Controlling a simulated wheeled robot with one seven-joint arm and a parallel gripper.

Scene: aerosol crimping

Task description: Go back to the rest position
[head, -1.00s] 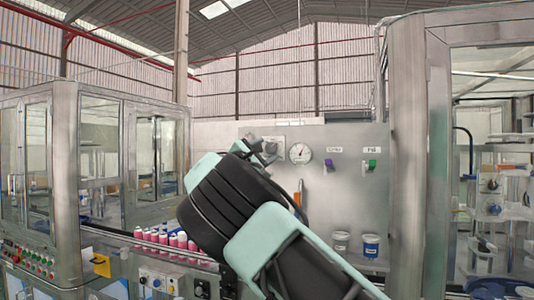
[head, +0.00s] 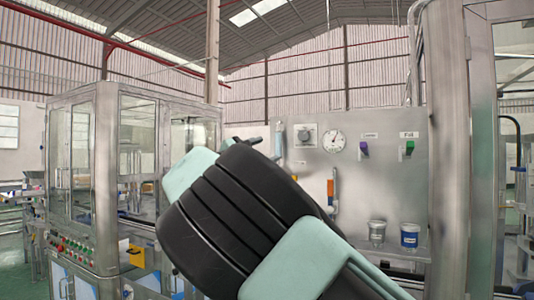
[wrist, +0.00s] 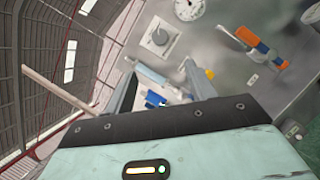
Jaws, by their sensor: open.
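My gripper (wrist: 160,85) shows in the wrist view, with its two grey fingers spread apart. Nothing is seen held between them; the grey panel and small blue and white parts show beyond. In the head view my black and mint-green arm crosses the lower middle, and the gripper itself is mostly hidden behind it. The arm is raised in front of the grey panel (head: 455,190).
The panel carries a gauge (head: 333,141), a purple switch (head: 364,150), a green switch (head: 408,150) and an orange-topped tube (head: 331,186). Two small tubs (head: 377,233) (head: 410,237) stand below. A glazed machine cabinet (head: 105,180) is left; a steel post (head: 459,140) is right.

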